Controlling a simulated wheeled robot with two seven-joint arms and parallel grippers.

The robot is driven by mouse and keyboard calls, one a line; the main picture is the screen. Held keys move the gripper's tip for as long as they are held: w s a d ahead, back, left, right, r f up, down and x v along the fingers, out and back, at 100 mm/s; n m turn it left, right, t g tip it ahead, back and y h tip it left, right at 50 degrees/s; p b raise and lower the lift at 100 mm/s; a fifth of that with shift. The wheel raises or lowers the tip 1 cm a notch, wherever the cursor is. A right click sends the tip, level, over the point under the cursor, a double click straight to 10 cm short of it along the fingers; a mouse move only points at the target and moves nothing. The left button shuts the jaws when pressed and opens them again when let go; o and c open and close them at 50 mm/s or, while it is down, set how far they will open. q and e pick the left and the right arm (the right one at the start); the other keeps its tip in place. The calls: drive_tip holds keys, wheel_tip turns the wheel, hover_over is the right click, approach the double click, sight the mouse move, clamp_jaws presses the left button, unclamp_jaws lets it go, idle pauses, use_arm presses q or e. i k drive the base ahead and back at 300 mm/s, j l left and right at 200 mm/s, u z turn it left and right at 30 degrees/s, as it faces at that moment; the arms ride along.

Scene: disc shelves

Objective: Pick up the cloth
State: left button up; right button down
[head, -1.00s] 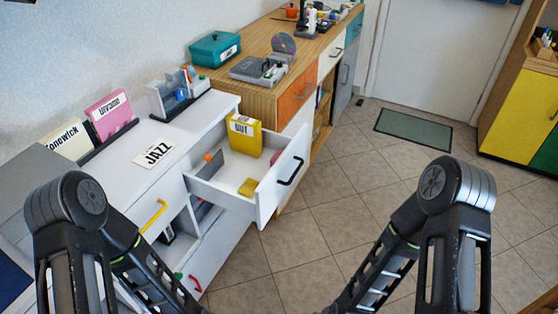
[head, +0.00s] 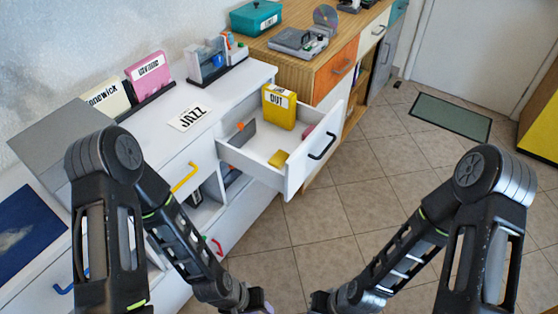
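I cannot clearly make out a cloth. The open white drawer (head: 255,175) holds a small flat yellow piece (head: 279,158) and a pink item (head: 308,133) partly hidden by the drawer front; I cannot tell whether either is the cloth. A yellow box marked "OUT" (head: 279,108) stands upright at the drawer's back. My two arms reach down to the bottom edge in front of the cabinet, and their wrists come close together there.
A "JAZZ" card (head: 190,117) lies on the white cabinet top, near upright pink (head: 150,76) and cream (head: 108,99) sleeves. A player (head: 298,41) and teal box (head: 256,17) sit on the wooden cabinet. Right of the drawer, the tiled floor (head: 385,165) is clear up to a green mat (head: 450,116).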

sight(277, 162)
drive_tip(key=u, duration=1.7)
drive_tip(key=z, duration=1.55)
drive_tip(key=i+l+z, duration=0.2)
drive_tip(key=l, duration=0.15)
drive_tip(key=l+z, duration=0.2)
drive_tip(key=l, duration=0.2)
drive_tip(key=i+l+z, duration=0.2)
drive_tip(key=i, duration=0.2)
